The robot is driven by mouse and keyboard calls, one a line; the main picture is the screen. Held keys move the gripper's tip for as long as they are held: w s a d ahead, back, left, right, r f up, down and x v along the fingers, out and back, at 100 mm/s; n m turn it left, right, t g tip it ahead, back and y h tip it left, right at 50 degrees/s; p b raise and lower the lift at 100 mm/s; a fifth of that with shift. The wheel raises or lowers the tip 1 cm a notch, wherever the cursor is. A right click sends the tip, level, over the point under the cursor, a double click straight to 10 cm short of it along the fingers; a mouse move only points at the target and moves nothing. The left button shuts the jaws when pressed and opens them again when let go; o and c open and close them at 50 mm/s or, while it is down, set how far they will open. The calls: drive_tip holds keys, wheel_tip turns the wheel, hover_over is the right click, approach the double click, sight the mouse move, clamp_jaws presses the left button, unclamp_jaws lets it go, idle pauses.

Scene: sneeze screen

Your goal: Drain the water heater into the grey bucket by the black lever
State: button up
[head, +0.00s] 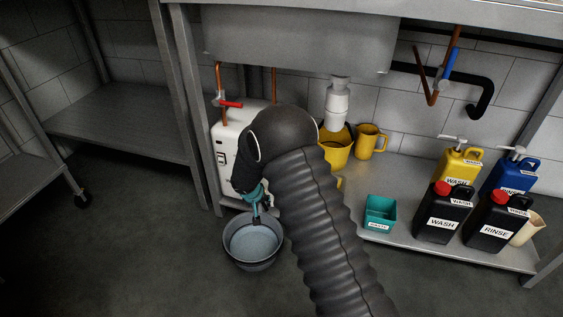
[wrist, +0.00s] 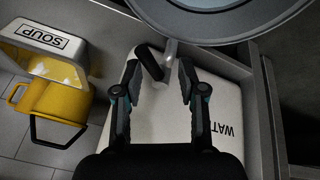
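The white water heater (head: 226,135) stands on the low shelf under the sink, partly hidden by my arm. In the wrist view its white front (wrist: 222,105) carries upside-down letters, partly covered by a finger. The black lever (wrist: 149,62) sits beside a grey metal spout (wrist: 171,58). My gripper (wrist: 160,68) is open, with the lever and spout between its fingertips; the lever lies nearer the left finger, contact unclear. The grey bucket (head: 252,262) stands on the floor below my gripper (head: 259,203); it also shows in the wrist view (wrist: 225,22). Its inside looks pale blue-grey; I cannot tell whether water flows.
A red-handled valve (head: 231,104) is on a copper pipe above the heater. Yellow containers (head: 369,141), a teal bin (head: 379,213) and several wash and rinse jugs (head: 443,213) stand on the shelf to the right. Floor left of the bucket is clear.

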drive_tip(key=s+a+r+m+p, duration=0.1)
drive_tip(key=s+a+r, duration=0.1)
drive_tip(key=r, duration=0.4)
drive_tip(key=s+a+r+p, duration=0.1)
drive_tip(key=s+r, duration=0.2)
drive_tip(key=r, duration=0.3)
drive_tip(key=s+d+r+p, duration=0.1)
drive_tip(key=s+d+r, duration=0.1)
drive_tip(key=d+r, duration=0.3)
drive_tip(key=s+d+r+p, duration=0.1)
drive_tip(key=s+d+r, duration=0.2)
drive_tip(key=r, duration=0.8)
drive_tip(key=shift+s+d+r+m, duration=0.3)
drive_tip(key=shift+s+d, duration=0.05)
drive_tip(key=shift+d, duration=0.7)
